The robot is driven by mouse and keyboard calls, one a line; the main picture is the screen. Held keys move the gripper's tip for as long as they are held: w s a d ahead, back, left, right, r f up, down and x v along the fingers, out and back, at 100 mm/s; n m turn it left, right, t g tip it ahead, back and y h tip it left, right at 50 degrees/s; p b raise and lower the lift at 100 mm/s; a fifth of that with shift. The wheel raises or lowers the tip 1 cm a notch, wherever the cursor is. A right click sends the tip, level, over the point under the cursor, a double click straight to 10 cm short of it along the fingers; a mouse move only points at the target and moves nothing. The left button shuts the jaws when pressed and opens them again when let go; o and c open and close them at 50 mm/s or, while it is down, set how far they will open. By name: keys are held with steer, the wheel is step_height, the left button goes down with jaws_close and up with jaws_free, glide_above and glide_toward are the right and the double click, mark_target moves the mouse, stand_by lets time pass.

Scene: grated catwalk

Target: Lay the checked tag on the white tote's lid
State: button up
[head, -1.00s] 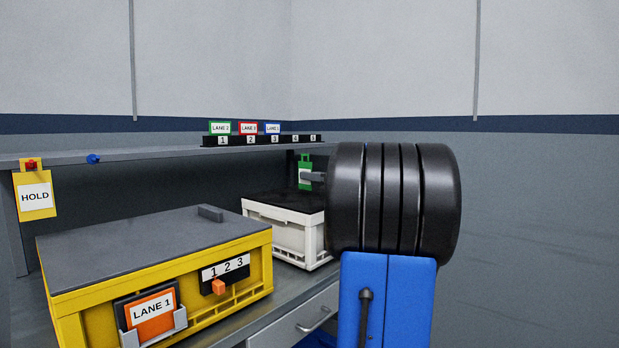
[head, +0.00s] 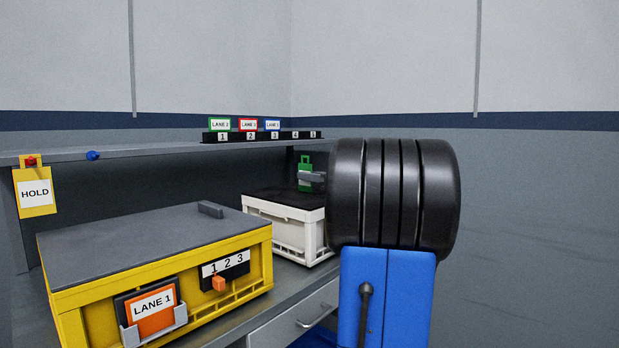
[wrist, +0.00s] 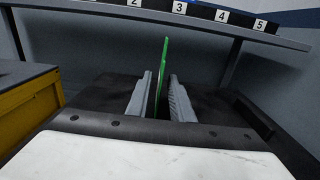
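The green tag (head: 305,161), with a pale label partly covered, stands upright just above or on the dark lid of the white tote (head: 288,233). I cannot tell whether its lower edge touches the lid. In the wrist view the tag (wrist: 163,70) shows edge-on as a thin green strip between my fingers. My gripper (wrist: 160,95) is open around it, with a gap on both sides. In the head view one grey finger of my gripper (head: 312,176) crosses the tag's front. The check mark is not readable.
A yellow tote (head: 200,293) with a grey lid stands at the left front. A shelf (head: 150,153) runs above, with a numbered rack (head: 262,137) holding lane cards. A yellow HOLD tag (head: 36,195) hangs at the shelf's left end. A drawer (head: 300,320) is below.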

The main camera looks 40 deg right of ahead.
steer(key=shift+r, duration=0.25)
steer(key=s, duration=0.8)
steer(key=s+d, duration=0.1)
steer(key=s, duration=0.3)
steer(key=shift+r, duration=0.35)
